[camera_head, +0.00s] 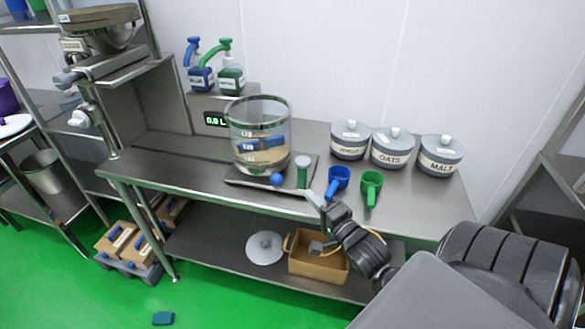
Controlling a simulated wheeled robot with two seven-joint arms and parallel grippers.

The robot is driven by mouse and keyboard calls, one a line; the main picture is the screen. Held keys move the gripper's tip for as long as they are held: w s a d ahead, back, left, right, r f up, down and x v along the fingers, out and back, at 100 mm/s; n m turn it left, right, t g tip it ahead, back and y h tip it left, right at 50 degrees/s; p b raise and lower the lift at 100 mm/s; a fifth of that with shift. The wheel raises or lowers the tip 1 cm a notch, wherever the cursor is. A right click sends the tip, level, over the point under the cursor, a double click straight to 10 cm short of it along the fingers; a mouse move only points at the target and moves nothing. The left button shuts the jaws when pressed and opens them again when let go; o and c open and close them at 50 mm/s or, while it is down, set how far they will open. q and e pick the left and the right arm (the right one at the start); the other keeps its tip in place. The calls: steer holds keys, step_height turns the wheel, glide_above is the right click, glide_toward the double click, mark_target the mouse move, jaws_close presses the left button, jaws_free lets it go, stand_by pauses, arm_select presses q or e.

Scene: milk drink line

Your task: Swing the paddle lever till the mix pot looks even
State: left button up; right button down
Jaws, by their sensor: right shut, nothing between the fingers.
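The mix pot (261,112) is a clear glass vessel standing on a dark tray (243,181) on the steel table. Inside it are a tan layer low down and a blue band or part across the middle; whether the contents are even cannot be told. A small blue ball knob (277,179) shows at the pot's front foot, perhaps the lever's end; the rest of the lever cannot be made out. My right gripper (311,196) is shut and empty, just right of the knob and below a green-and-white cylinder (303,174). My left gripper is not in view.
A blue scoop (338,181) and a green scoop (371,187) lie right of my right gripper. Lidded jars, one marked OATS (393,150), stand behind them. Blue and green pump bottles (231,78) stand behind the pot. The table's left part (160,150) is clear.

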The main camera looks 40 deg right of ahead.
mark_target(275, 180)
steer(key=w, duration=0.4)
steer(key=shift+w+a+r+p, duration=0.1)
steer(key=shift+w+r+p, duration=0.1)
steer(key=shift+p, duration=0.1)
steer(key=w, duration=0.4)
steer(key=shift+w+d+r+p, duration=0.1)
steer(key=shift+w+d+p, duration=0.2)
steer(key=shift+w, duration=0.65)
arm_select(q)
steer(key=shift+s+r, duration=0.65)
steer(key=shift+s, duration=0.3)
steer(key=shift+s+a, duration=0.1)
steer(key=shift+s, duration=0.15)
